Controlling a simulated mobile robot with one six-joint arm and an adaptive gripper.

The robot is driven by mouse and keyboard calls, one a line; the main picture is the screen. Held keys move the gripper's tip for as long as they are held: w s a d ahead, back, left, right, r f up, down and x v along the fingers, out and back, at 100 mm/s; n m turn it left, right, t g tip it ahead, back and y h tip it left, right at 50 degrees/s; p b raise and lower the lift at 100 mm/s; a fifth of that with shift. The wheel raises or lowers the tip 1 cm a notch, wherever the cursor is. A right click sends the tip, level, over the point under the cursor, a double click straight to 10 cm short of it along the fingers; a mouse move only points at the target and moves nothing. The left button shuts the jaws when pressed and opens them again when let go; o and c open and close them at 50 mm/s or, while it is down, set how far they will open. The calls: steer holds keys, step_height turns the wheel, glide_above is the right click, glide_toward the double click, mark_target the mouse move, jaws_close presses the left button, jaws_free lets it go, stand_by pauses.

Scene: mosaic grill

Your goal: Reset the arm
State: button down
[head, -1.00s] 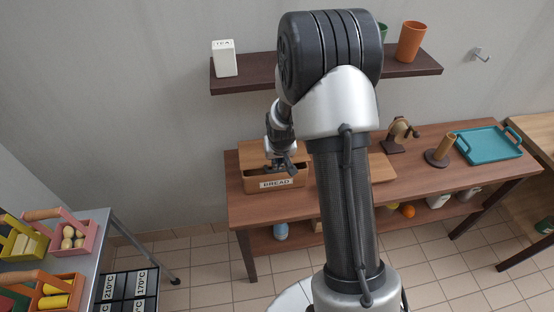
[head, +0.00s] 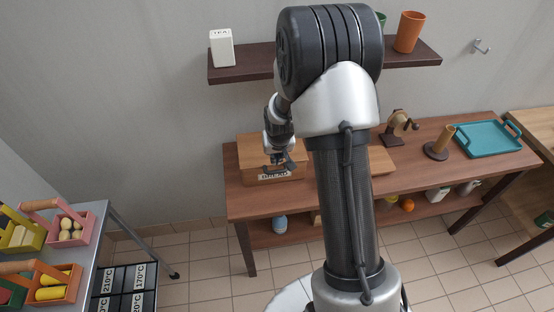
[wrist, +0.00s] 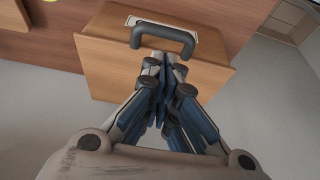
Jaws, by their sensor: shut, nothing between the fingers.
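The wooden bread box (head: 262,146) sits at the left end of the wooden table, its BREAD label partly covered by my gripper. In the wrist view its wooden panel (wrist: 105,68) carries a dark grey handle (wrist: 163,34). A pale plate shows behind the handle. My gripper (head: 282,166) is at the front of the box in the head view. In the wrist view my gripper (wrist: 165,62) is shut and empty, its fingertips close beside the handle. I cannot tell whether they touch it.
A shelf (head: 240,73) with a TEA canister (head: 221,48) and an orange cup (head: 409,32) hangs above. A grinder (head: 399,127), a paper-roll stand (head: 439,146) and a teal tray (head: 488,140) stand right. A grey cart (head: 92,232) with baskets is at left.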

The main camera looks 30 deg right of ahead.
steer(key=s+a+r+n, duration=0.1)
steer(key=s+a+r, duration=0.3)
steer(key=s+r, duration=0.45)
steer(key=s+a+r, duration=0.4)
steer(key=s+r, duration=0.2)
steer(key=r, duration=0.6)
steer(key=s+a+r+n+b, duration=0.1)
steer(key=s+a+r, duration=0.1)
steer(key=s, duration=0.6)
steer(key=s+a+r+n+y, duration=0.1)
steer(key=s+a+r, duration=0.1)
steer(key=s, duration=0.6)
steer(key=shift+a+r+t+b, duration=0.3)
steer(key=shift+a+b, duration=0.1)
steer(key=shift+a, duration=0.1)
steer(key=shift+d, duration=0.1)
